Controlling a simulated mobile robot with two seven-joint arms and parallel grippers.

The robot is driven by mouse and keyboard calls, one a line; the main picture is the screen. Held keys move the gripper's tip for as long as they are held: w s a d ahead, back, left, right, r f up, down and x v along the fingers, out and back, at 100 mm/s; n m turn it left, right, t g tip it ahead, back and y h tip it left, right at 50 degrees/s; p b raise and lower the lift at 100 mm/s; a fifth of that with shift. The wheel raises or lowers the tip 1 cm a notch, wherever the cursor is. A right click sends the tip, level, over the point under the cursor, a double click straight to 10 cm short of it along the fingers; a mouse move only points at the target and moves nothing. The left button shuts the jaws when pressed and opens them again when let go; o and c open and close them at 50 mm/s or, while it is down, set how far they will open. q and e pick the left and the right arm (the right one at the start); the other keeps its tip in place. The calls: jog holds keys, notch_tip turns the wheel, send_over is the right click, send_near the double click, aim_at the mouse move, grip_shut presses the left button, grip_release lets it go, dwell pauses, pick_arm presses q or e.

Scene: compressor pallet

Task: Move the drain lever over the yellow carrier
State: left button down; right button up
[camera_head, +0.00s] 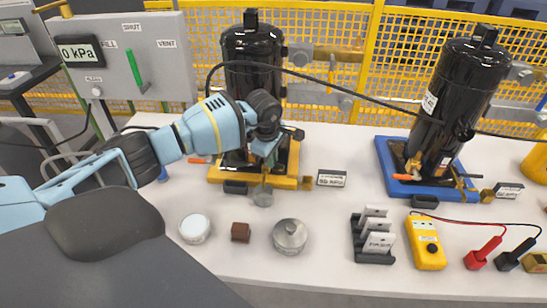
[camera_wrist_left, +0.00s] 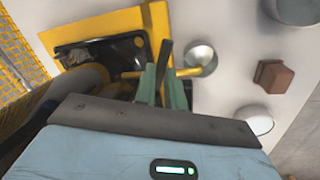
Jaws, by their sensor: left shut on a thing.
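The yellow carrier (camera_head: 284,183) stands on the table under a black compressor (camera_head: 252,58). It also shows in the left wrist view (camera_wrist_left: 108,23). My left gripper (camera_head: 267,160) is at the carrier's front edge, with its fingers pointing down. In the left wrist view, its green fingers (camera_wrist_left: 162,80) are shut on the dark drain lever (camera_wrist_left: 165,52), whose end sticks out past them. A brass outlet (camera_wrist_left: 188,72) runs beside the lever towards a small metal cup (camera_wrist_left: 203,56). The lever is mostly hidden behind the gripper in the head view. My right gripper is not in view.
A white round lid (camera_head: 195,228), a brown block (camera_head: 240,232) and a metal tin (camera_head: 290,236) stand in front. A blue carrier (camera_head: 396,155) with another compressor stands right, behind a card rack (camera_head: 374,240) and yellow meter (camera_head: 427,243). A hose crosses above.

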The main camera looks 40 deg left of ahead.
pick_arm(q)
jog(key=m, duration=0.3)
jog(key=shift+s+h+b, duration=0.3)
jog(key=shift+s+b, duration=0.05)
jog(key=shift+b, duration=0.05)
jog(key=c, duration=1.5)
grip_release()
jog(key=shift+r, duration=0.1)
jog(key=shift+s+a+r, duration=0.1)
jog(key=shift+s+r, duration=0.15)
jog(key=shift+r, duration=1)
jog(key=shift+s+a+r, duration=0.1)
jog(key=shift+s+r, duration=0.15)
jog(key=shift+r, duration=1.05)
jog(key=shift+s+r, duration=0.25)
jog(key=shift+r, duration=1)
